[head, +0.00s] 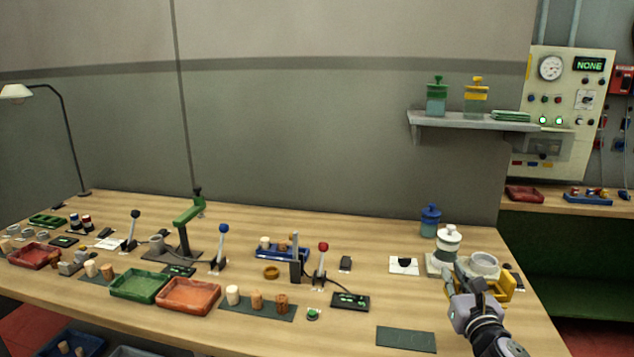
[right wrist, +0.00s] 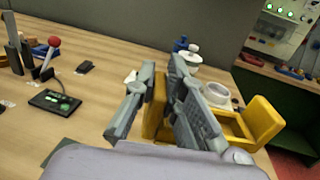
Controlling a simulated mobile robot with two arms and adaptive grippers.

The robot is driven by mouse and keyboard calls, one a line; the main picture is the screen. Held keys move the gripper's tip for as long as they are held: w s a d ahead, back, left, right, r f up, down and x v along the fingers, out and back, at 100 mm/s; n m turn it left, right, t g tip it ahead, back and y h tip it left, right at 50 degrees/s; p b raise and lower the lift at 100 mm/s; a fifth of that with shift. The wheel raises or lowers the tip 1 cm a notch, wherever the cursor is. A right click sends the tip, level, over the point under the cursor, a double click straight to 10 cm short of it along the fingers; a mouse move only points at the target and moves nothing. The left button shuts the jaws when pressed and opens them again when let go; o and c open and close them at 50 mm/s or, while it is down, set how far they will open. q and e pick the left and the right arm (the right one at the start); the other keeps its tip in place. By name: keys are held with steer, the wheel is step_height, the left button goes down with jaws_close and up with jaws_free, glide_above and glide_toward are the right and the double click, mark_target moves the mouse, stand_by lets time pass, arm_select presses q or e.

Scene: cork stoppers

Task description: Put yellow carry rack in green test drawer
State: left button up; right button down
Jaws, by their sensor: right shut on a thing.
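The yellow carry rack (head: 506,287) is at the right end of the wooden bench, partly hidden behind my right gripper (head: 464,278). In the right wrist view, the rack (right wrist: 262,122) has an open frame and an upright end plate. My right gripper (right wrist: 163,78) is shut on its near yellow wall, one finger on each side. I cannot tell whether the rack touches the bench. No green test drawer can be made out for certain; a green cabinet front (head: 575,262) shows below the side bench at right. My left gripper is not in view.
A white-topped bottle (head: 448,242), a grey ring (head: 484,262) and a blue bottle (head: 430,220) stand close to the rack. A dark green mat (head: 406,339) lies at the front edge. Trays, levers and corks fill the bench's left and middle. A shelf (head: 470,122) hangs above.

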steer(key=s+a+f+n+y, duration=0.1)
steer(key=s+a+f, duration=0.2)
steer(key=s+a, duration=0.2)
steer(key=s+a+f+y, duration=0.1)
steer(key=s+a+f, duration=0.25)
steer(key=s, duration=0.25)
steer(key=s+a, duration=0.1)
steer(key=s, duration=0.7)
steer(key=s+a+f+h, duration=0.1)
steer(key=s+a, duration=0.1)
steer(key=s, duration=0.7)
steer(key=shift+s+f, duration=0.25)
steer(key=shift+f, duration=0.05)
